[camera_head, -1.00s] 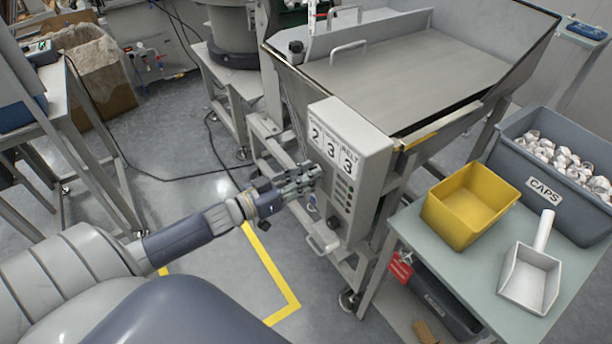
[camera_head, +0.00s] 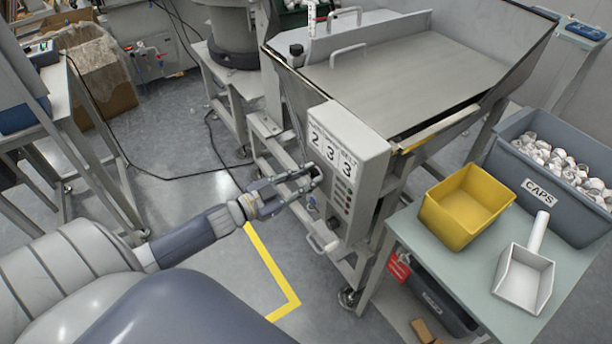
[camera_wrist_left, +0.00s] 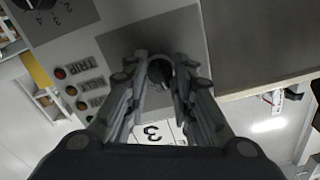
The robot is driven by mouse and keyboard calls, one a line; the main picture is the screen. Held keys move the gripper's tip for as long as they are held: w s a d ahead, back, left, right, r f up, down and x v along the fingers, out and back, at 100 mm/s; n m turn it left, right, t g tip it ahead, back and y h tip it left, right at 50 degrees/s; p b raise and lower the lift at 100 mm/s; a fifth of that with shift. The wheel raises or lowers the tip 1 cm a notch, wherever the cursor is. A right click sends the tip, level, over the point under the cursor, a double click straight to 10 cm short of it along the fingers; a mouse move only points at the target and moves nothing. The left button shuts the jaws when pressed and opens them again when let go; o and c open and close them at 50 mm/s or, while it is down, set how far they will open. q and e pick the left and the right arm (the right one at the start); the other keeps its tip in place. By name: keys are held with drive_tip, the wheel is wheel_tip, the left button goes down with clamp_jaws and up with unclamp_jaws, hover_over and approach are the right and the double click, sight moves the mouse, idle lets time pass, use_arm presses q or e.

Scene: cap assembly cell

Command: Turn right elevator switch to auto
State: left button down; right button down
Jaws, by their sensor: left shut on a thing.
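The grey control box (camera_head: 376,160) stands on the side of the hopper machine, with large number labels and small lamps on its front. My left gripper (camera_head: 314,178) is at the box front, below the number labels. In the left wrist view, the gripper (camera_wrist_left: 164,78) has its two fingers closed around a dark round switch knob (camera_wrist_left: 159,70) on the panel. The fingers hide the knob's sides and any position marks, so I cannot tell its setting. Another dark dial (camera_wrist_left: 38,3) with numbers is at the upper left there. My right gripper is not in view.
A green-grey table (camera_head: 455,290) at the right holds a yellow bin (camera_head: 436,222), a white scoop (camera_head: 545,285) and a grey CAPS crate (camera_head: 500,168). A cable lies on the floor behind my arm. The floor left of the box is mostly clear.

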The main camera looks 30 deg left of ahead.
use_arm(q)
drive_tip(key=shift+m, duration=1.2)
drive_tip(key=c, duration=1.3)
unclamp_jaws()
drive_tip(key=shift+c, duration=0.2)
drive_tip(key=v, duration=1.2)
